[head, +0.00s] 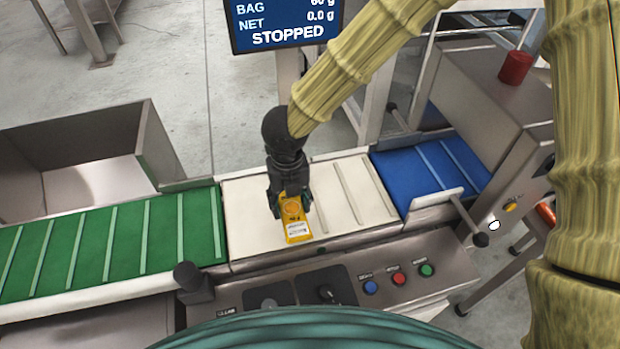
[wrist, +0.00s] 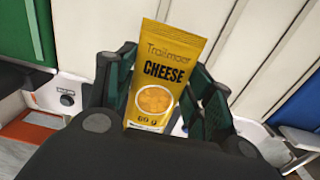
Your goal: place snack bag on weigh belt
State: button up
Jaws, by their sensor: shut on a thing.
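A yellow snack bag (head: 297,222) marked "CHEESE" is between the fingers of my gripper (head: 290,207) in the head view. It also shows in the wrist view (wrist: 163,85), with a dark finger on each side. My gripper is shut on the bag over the white weigh belt (head: 247,215), on its left half. The white belt has raised cross strips and fills the background of the wrist view (wrist: 245,50). Whether the bag touches the belt is hard to tell. The display (head: 287,20) reads "STOPPED" and net 0.0 g.
A green belt (head: 70,245) adjoins on the left and a blue belt (head: 402,170) on the right. A steel bin (head: 75,150) stands behind the green belt. Along the front is a panel with blue, red (head: 398,278) and green buttons. A black knob (head: 188,275) stands at front left.

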jog(key=p, duration=0.3)
send_over(313, 183)
jog(key=shift+f, duration=2.35)
jog(key=shift+f, duration=0.15)
jog(key=o, duration=1)
notch_tip(313, 183, up, 12)
jog(key=shift+d+r+b, duration=0.1)
jog(key=shift+r+b, duration=0.05)
jog(key=shift+b, duration=0.2)
